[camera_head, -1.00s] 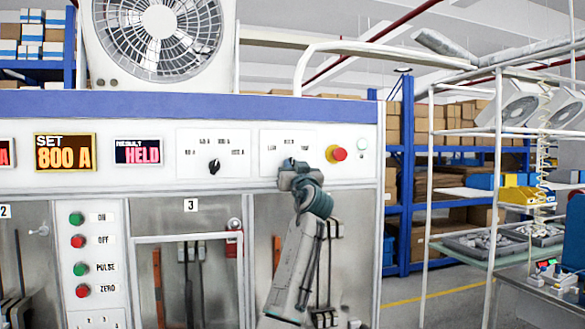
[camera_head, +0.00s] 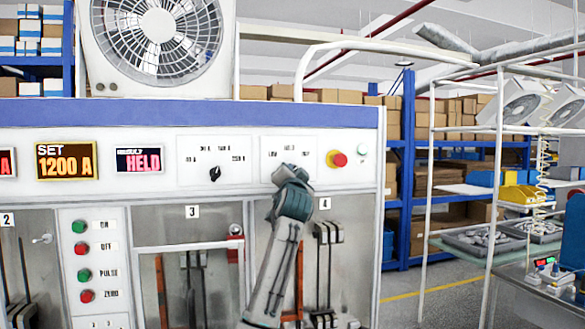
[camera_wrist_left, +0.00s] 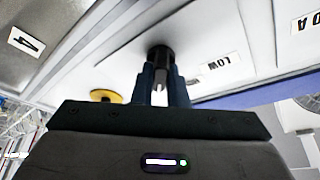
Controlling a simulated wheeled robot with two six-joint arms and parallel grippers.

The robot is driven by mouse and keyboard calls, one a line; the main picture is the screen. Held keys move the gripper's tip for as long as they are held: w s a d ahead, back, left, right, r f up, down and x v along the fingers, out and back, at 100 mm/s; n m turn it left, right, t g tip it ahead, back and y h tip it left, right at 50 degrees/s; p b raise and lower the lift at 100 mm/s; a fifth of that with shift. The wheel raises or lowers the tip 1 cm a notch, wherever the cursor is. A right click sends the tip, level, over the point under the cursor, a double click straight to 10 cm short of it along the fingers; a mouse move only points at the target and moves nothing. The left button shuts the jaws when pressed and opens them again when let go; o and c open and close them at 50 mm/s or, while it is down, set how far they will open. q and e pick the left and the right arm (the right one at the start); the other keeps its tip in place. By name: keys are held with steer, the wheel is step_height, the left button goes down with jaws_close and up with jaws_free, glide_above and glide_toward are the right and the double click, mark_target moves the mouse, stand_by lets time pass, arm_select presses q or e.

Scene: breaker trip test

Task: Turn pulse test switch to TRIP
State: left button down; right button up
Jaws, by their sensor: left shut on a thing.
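A black rotary knob (camera_wrist_left: 159,52) sits on the white panel above bay 4, beside a LOW label (camera_wrist_left: 220,63) in the left wrist view. The knob is hidden by my gripper in the head view, and a TRIP mark is not readable. My left gripper (camera_wrist_left: 161,80) is shut on this knob; in the head view it (camera_head: 288,172) is against the lower part of the small label plate (camera_head: 300,147). The result display (camera_head: 139,160) reads HELD and the set display (camera_head: 67,160) reads 1200 A. My right gripper is not in view.
A second black knob (camera_head: 215,174) with ampere labels is to the left. A red button on yellow (camera_head: 337,159) sits just right of my gripper. Green and red buttons, including PULSE (camera_head: 84,275), are at lower left. A white pipe frame (camera_head: 430,200) stands at right.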

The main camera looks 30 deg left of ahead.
arm_select(q)
steer(key=shift+m, duration=0.5)
steer(key=shift+h, duration=0.3)
steer(key=c, duration=1.4)
jaws_free()
steer(key=shift+d, duration=0.1)
steer(key=shift+c, duration=0.2)
steer(key=b+v, duration=0.5)
steer(key=v, duration=0.5)
steer(key=shift+s+d+b, duration=0.2)
steer(key=shift+s+b, duration=0.1)
steer(key=shift+s, duration=0.05)
steer(key=shift+f, duration=0.1)
